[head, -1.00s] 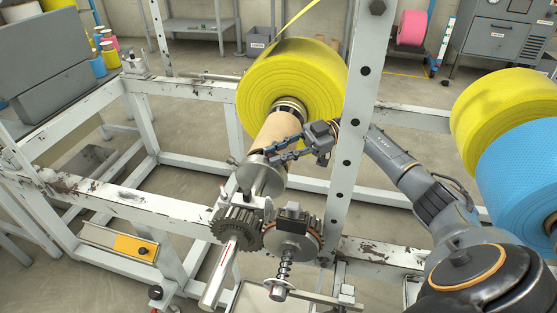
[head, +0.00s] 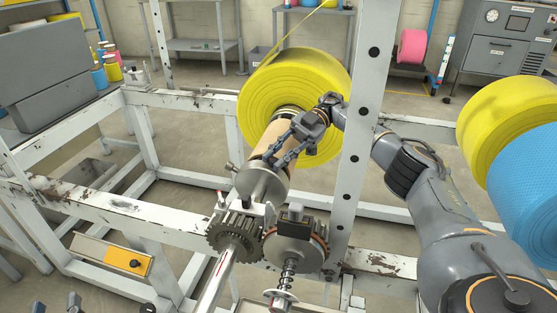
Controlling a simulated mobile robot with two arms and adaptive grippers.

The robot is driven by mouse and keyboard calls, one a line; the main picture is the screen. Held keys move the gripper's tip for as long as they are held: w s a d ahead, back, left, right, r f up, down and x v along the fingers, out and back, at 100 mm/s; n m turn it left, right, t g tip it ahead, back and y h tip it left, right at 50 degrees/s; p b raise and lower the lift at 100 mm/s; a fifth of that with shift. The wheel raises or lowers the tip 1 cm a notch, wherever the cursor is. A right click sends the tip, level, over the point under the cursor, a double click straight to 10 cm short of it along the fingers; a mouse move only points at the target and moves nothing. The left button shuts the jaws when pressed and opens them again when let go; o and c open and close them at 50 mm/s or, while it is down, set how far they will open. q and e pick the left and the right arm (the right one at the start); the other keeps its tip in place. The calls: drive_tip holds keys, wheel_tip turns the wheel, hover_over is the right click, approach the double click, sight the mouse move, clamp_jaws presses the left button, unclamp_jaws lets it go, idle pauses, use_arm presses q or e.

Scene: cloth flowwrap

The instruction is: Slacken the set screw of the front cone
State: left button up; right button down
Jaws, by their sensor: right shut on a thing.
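The front cone (head: 262,184) is a grey metal disc at the near end of the roll's brown cardboard core (head: 283,131). A small set screw (head: 232,168) sticks out at the cone's left side. My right gripper (head: 264,163) reaches down along the core from the upper right. Its fingers lie over the core's near end, just behind the cone, and appear shut on the core; the exact contact is hard to see. The screw lies left of the fingertips, apart from them. My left gripper (head: 56,304) shows only two separated fingertips at the bottom left edge, open and empty.
A yellow roll (head: 297,95) sits behind the core. A white upright post (head: 358,140) stands beside my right arm. Toothed gears (head: 236,233) and a spring spindle (head: 288,275) lie in front of the cone. Yellow and blue rolls stand at right.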

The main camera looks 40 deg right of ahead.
idle(0.3)
drive_tip(key=c, duration=1.2)
unclamp_jaws()
wheel_tip(320, 180, up, 10)
